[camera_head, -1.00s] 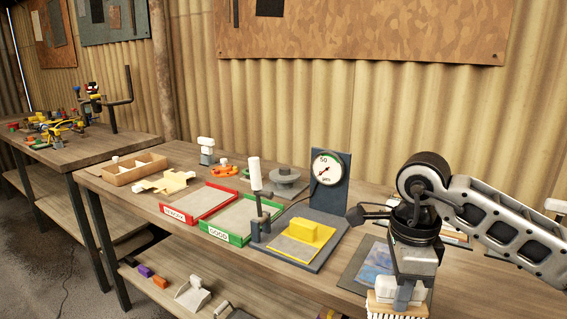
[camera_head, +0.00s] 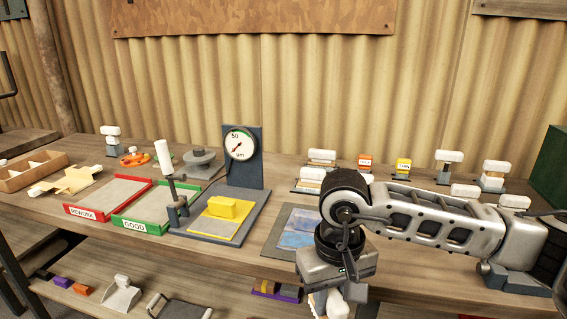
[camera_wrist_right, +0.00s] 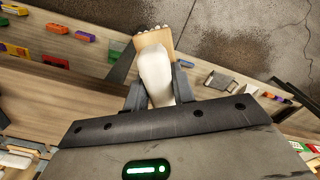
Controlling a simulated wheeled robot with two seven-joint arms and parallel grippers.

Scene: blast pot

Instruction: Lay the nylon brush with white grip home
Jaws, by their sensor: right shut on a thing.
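My right gripper (camera_head: 338,296) hangs at the front edge of the bench in the head view, low in the picture. It is shut on the brush with white grip. In the right wrist view, the white grip (camera_wrist_right: 154,72) sits between the two dark fingers (camera_wrist_right: 158,90). The brush's tan block (camera_wrist_right: 153,40) and pale bristles point away from the gripper. In the head view the brush is mostly cut off by the bottom edge. Similar white-gripped brushes stand at the bench's right back, including one (camera_head: 448,157) and another (camera_head: 494,167). My left gripper is not in view.
The bench (camera_head: 385,262) carries a blue-patterned sheet (camera_head: 298,228), a gauge stand (camera_head: 240,147), a yellow block (camera_head: 226,208), and REWORK and GOOD trays. A green box (camera_head: 551,165) stands at the far right. A lower shelf (camera_head: 95,290) holds small items.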

